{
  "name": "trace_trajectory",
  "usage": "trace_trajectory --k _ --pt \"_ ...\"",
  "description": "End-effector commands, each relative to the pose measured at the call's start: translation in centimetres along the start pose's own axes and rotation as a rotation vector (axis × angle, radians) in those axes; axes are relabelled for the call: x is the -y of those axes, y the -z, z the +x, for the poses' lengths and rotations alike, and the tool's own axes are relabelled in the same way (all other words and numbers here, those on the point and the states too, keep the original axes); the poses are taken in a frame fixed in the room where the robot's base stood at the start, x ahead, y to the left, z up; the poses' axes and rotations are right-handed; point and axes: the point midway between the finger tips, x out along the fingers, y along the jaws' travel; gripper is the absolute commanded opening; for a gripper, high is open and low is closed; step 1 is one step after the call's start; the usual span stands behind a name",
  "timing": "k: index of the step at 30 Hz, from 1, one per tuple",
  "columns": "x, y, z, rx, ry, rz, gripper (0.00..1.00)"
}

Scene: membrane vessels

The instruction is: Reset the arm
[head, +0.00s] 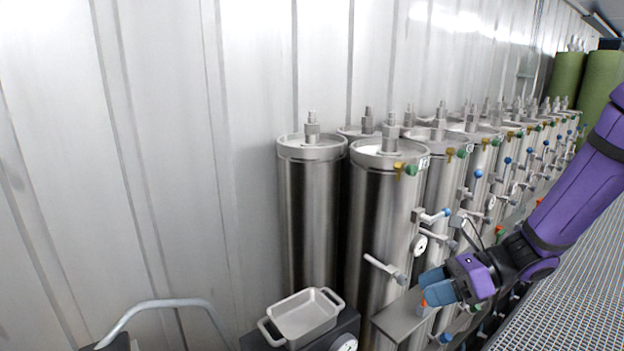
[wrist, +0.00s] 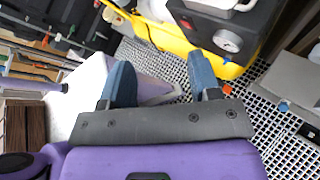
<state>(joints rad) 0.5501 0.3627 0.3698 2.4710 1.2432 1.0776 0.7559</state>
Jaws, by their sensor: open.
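My purple arm reaches in from the right in the head view. My gripper (head: 436,286) has blue fingers and hangs in front of the steel vessels (head: 383,215), on their right side. In the wrist view my gripper (wrist: 162,82) shows its two blue fingers wide apart with nothing between them. The wrist camera looks down past the fingers to the grated floor (wrist: 175,72).
A metal tray (head: 303,316) with handles sits on a dark box at the bottom. Vessels with valves, gauges and handles (head: 386,268) stand close to my gripper. Green cylinders (head: 567,75) stand far back. A grated walkway (head: 575,290) lies right.

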Motion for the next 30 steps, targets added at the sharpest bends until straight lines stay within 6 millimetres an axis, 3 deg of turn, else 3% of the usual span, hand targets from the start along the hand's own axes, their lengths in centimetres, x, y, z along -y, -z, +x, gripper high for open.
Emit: trace_trajectory --k 14,30 --pt "-8.4 -2.9 -3.8 -0.497 -0.127 -0.816 0.57" --pt "-16.6 -5.8 -11.7 -1.05 -0.297 -1.648 0.57"
